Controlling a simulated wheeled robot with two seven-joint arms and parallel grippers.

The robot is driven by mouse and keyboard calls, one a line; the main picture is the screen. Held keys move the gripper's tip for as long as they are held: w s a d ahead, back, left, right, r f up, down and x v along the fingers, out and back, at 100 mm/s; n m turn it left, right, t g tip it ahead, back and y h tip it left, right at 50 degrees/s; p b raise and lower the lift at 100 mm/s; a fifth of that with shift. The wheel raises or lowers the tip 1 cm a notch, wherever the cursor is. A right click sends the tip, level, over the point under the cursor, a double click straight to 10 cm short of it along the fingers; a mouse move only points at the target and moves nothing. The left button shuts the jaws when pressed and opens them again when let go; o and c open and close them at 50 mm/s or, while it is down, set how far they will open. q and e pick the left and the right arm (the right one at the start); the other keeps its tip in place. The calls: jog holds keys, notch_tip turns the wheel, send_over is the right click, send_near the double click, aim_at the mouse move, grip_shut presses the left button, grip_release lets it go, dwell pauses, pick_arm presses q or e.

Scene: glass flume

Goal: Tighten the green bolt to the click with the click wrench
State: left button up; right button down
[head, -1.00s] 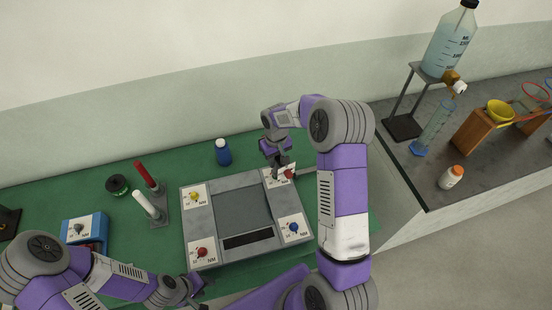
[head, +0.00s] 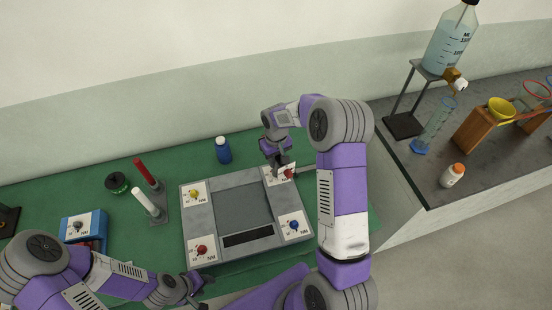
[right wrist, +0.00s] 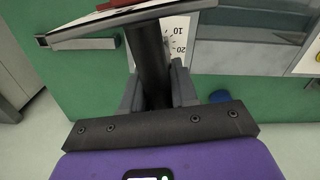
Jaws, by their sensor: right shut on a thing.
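A grey fixture (head: 188,230) lies on the green bench top, with a dial card at each corner. A yellow bolt (head: 194,195), a red bolt (head: 201,250) and a blue bolt (head: 293,226) show on three cards. My right gripper (head: 279,167) is at the far right card (head: 270,182). The green bolt is not visible; my gripper and its tool cover much of that card. In the right wrist view my right gripper (right wrist: 157,88) is shut around a dark shaft (right wrist: 148,55), apparently the click wrench. My left gripper (head: 200,294) is low at the front edge; its jaw opening is unclear.
A rack with a red-handled tool (head: 147,174) and a white-handled tool (head: 145,202) stands left of the fixture. A blue box (head: 84,229) is further left. A blue bottle (head: 223,152) stands behind the fixture. Glassware stands on the dark side bench (head: 400,160) at right.

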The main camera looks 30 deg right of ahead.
jog(key=shift+f+m, duration=0.1)
jog(key=shift+m, duration=0.2)
jog(key=shift+s+a+m+b, duration=0.15)
jog(key=shift+m+b, duration=0.3)
jog(key=shift+m, duration=0.35)
jog(key=shift+s, duration=0.1)
jog(key=shift+m, duration=0.4)
jog(key=shift+s+a+m+b, duration=0.1)
jog(key=shift+m+b, duration=0.25)
jog(key=shift+m, duration=0.45)
